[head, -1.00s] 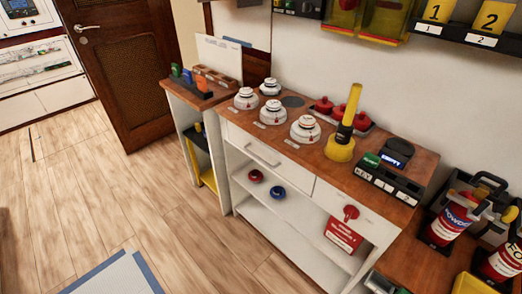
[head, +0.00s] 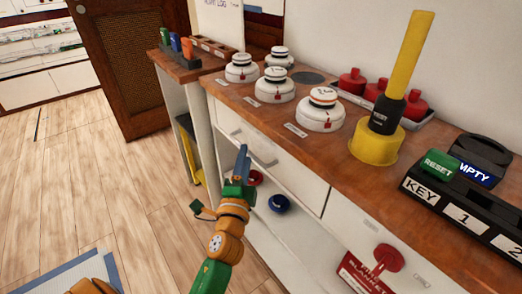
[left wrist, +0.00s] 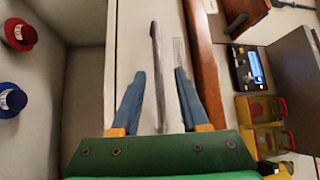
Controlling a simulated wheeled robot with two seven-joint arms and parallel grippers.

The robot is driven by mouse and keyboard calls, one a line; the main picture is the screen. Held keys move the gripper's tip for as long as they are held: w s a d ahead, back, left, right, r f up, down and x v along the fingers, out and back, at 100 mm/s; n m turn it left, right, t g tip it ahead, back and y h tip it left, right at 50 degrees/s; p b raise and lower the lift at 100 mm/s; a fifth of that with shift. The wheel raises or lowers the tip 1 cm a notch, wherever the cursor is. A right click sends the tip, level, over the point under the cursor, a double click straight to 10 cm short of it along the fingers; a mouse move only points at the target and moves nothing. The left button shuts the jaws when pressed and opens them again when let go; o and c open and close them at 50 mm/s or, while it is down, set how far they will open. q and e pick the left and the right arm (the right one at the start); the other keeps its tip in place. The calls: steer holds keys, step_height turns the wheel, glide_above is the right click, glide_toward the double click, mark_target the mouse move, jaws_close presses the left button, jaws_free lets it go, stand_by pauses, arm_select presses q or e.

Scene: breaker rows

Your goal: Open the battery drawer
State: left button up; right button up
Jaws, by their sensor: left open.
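The white drawer front (head: 290,172) under the wooden counter top looks shut. Its bar handle (head: 265,160) is partly covered by my left gripper in the head view. My left gripper (head: 243,150) is open in front of that handle. In the left wrist view the handle (left wrist: 156,70) stands as a long bar between the two blue fingers of the gripper (left wrist: 160,73), with gaps showing on both sides. A small label beside the handle is unreadable. Whether the fingers reach past the bar in depth I cannot tell. My right gripper is out of view.
On the counter stand several white detectors (head: 320,110), a yellow-handled tool on a yellow base (head: 376,144) and a key rack (head: 465,215). A red knob (head: 255,177) and a blue knob (head: 279,203) sit on the open shelf below.

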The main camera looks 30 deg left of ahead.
arm_select(q)
steer(key=x, duration=0.3)
steer(key=shift+w, duration=0.15)
jaws_close()
stand_by(0.3)
stand_by(0.9)
